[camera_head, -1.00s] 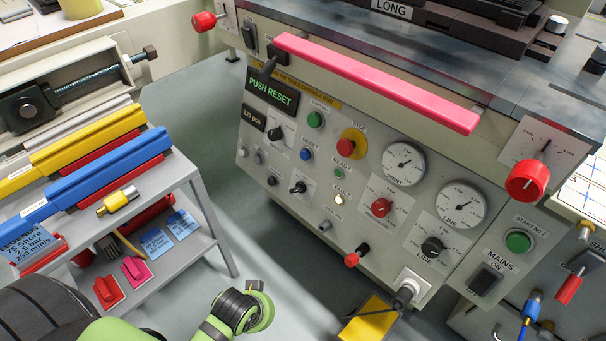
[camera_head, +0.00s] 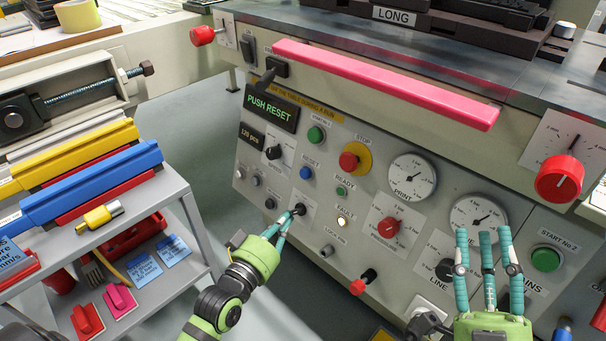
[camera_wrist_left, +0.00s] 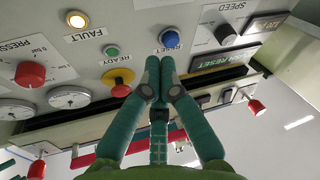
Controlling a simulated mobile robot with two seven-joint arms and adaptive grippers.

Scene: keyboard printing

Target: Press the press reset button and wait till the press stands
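The blue reset button (camera_head: 306,173) sits on the press's front panel, under its RESET label. My left gripper (camera_head: 297,212) has its teal fingertips together, below the button in the head view and over a black knob. In the left wrist view the same fingertips (camera_wrist_left: 159,66) converge just short of the blue button (camera_wrist_left: 171,39), with nothing between them. I cannot tell whether they touch the panel. The display (camera_head: 270,107) reads PUSH RESET in green. The fault lamp (camera_head: 342,222) glows. My right gripper (camera_head: 484,240) is at the lower right, fingers apart and empty.
A red stop button (camera_head: 349,161) on yellow and a green start button (camera_head: 315,135) are near the reset button. A pink bar (camera_head: 385,82) juts out above the panel. A red-handled lever (camera_head: 363,281) sticks out below. A grey shelf cart (camera_head: 178,200) stands at left.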

